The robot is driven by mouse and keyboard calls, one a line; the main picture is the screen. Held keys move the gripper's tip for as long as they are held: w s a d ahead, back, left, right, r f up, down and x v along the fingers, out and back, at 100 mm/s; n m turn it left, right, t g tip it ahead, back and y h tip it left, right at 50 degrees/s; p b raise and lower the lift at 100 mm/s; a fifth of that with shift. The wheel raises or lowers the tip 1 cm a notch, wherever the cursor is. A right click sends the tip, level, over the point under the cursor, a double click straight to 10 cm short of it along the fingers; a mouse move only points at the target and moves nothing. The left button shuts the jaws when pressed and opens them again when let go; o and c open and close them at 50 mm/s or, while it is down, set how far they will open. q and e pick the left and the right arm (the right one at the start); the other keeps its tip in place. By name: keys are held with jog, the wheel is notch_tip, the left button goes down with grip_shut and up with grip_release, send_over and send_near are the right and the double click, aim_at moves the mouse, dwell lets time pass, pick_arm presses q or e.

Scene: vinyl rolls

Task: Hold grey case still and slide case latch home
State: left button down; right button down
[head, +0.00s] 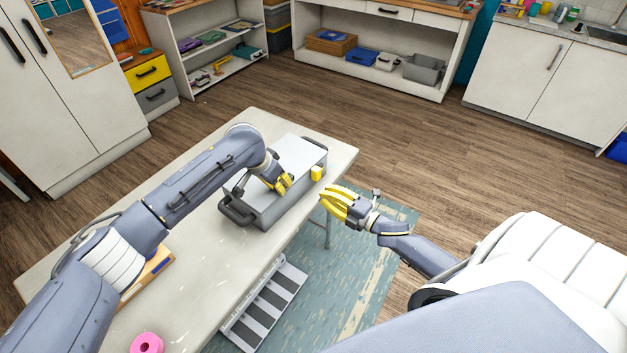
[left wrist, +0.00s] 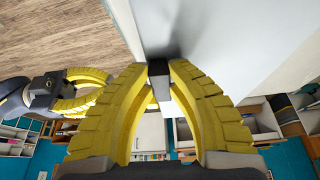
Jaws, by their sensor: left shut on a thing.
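The grey case (head: 268,214) lies on the white table, with a pale lid and a dark handle (head: 236,212) at its near left end. A small yellow block (head: 317,173), which looks like the case latch, sits on its right side near the far end. My left gripper (head: 283,184) is at the case's right upper edge. In the left wrist view its fingers (left wrist: 158,75) are shut on a dark part of the case beside a pale panel. My right gripper (head: 327,200) is open and empty, just right of the case and nearer than the yellow block, apart from both.
The white table (head: 203,285) carries a pink roll (head: 147,343) at its near edge and a wooden item (head: 150,273) partly behind my left arm. Shelves and cabinets line the room.

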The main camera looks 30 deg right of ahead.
pick_arm(q)
jog(key=c, duration=1.2)
grip_release()
jog(key=shift+c, duration=0.2)
jog(key=v, duration=1.2)
jog(key=o, duration=0.6)
